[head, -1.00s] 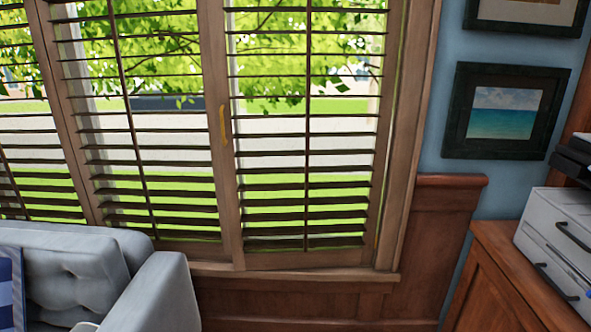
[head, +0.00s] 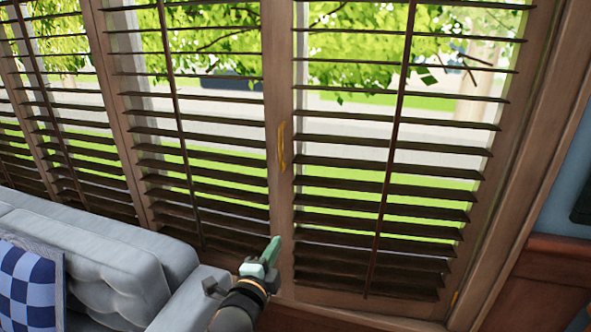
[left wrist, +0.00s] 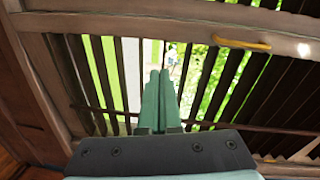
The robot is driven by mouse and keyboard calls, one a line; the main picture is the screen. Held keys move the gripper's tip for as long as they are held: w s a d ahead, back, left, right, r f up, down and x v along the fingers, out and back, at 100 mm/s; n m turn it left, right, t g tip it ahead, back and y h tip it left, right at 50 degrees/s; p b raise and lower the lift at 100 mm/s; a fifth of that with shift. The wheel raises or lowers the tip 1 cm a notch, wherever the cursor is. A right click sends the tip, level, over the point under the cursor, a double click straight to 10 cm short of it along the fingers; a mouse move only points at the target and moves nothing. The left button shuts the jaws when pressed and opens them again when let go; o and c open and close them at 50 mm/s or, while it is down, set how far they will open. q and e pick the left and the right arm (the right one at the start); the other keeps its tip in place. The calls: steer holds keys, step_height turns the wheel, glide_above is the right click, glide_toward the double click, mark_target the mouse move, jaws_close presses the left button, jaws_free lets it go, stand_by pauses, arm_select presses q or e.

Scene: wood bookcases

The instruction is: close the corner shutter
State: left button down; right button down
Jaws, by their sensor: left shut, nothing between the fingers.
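The corner shutter (head: 385,170) is the right-hand wood panel with dark slats. A yellow handle (head: 282,147) stands upright on the frame at its left edge. The same handle shows in the left wrist view (left wrist: 241,44) near the top. My left gripper (head: 271,250) is below the handle and a little to its left, apart from it, in front of the lower frame. In the left wrist view its green fingers (left wrist: 159,82) are together and empty, with slats behind them. My right gripper is not in view.
A grey sofa (head: 110,262) with a blue checked cushion (head: 32,285) stands at the lower left, close to my left arm. More shutter panels (head: 180,120) run to the left. Wood panelling (head: 545,285) is at the lower right.

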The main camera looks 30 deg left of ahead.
arm_select(q)
step_height(320, 180, up, 5)
steer(key=w+a+m+y, duration=0.1)
steer(key=a, duration=0.2)
glide_toward(285, 183)
steer(key=shift+t, duration=0.3)
steer(key=x, duration=0.6)
steer(key=shift+w+a+f, duration=0.15)
steer(key=shift+w+f, duration=0.1)
steer(key=shift+w, duration=0.15)
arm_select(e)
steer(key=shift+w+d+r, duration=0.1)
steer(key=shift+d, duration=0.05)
